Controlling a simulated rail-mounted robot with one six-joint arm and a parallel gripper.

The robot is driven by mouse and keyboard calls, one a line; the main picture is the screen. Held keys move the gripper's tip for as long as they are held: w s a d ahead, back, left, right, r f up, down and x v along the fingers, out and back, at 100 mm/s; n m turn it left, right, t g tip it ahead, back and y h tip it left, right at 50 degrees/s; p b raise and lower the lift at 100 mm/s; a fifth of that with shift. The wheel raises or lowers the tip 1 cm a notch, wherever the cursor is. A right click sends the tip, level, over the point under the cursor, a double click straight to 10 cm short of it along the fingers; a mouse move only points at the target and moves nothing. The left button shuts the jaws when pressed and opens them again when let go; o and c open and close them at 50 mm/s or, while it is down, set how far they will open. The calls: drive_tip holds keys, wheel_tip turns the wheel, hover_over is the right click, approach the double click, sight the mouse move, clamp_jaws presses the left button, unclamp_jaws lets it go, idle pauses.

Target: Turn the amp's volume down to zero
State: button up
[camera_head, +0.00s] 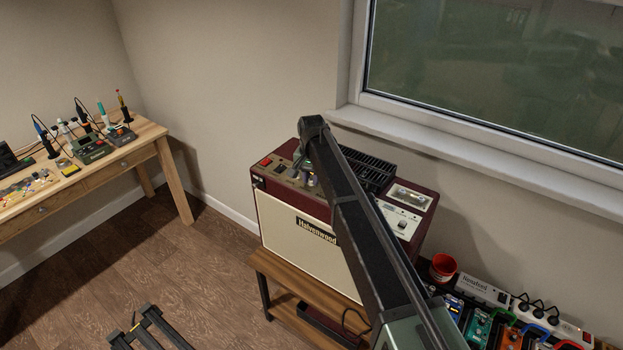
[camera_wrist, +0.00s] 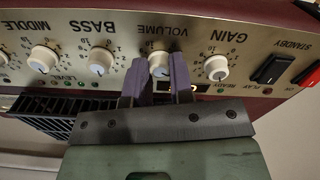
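The amp (camera_head: 300,222) is a dark red cabinet with a cream front, standing on a wooden stand. Its control panel shows upside down in the wrist view, with the white volume knob (camera_wrist: 159,64) under the "VOLUME" label. My gripper (camera_wrist: 160,70) has its two purple fingers on either side of this knob, close against its sides, and appears shut on it. The knob's dark mark seems to point toward the bottom of the picture; its exact number is hard to read. In the head view my arm partly hides the panel.
The gain knob (camera_wrist: 216,67) and bass knob (camera_wrist: 101,60) sit close on either side. A black standby switch (camera_wrist: 272,69) is farther right. A red cup (camera_head: 443,268) and pedals stand right of the amp. A workbench (camera_head: 150,135) is at left.

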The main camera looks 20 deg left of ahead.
clamp_jaws()
drive_tip(key=shift+n, duration=0.3)
drive_tip(key=n, duration=0.7)
drive_tip(key=shift+n, duration=0.4)
drive_tip(key=n, duration=0.4)
drive_tip(key=shift+n, duration=0.3)
drive_tip(key=n, duration=0.4)
drive_tip(key=shift+n, duration=0.4)
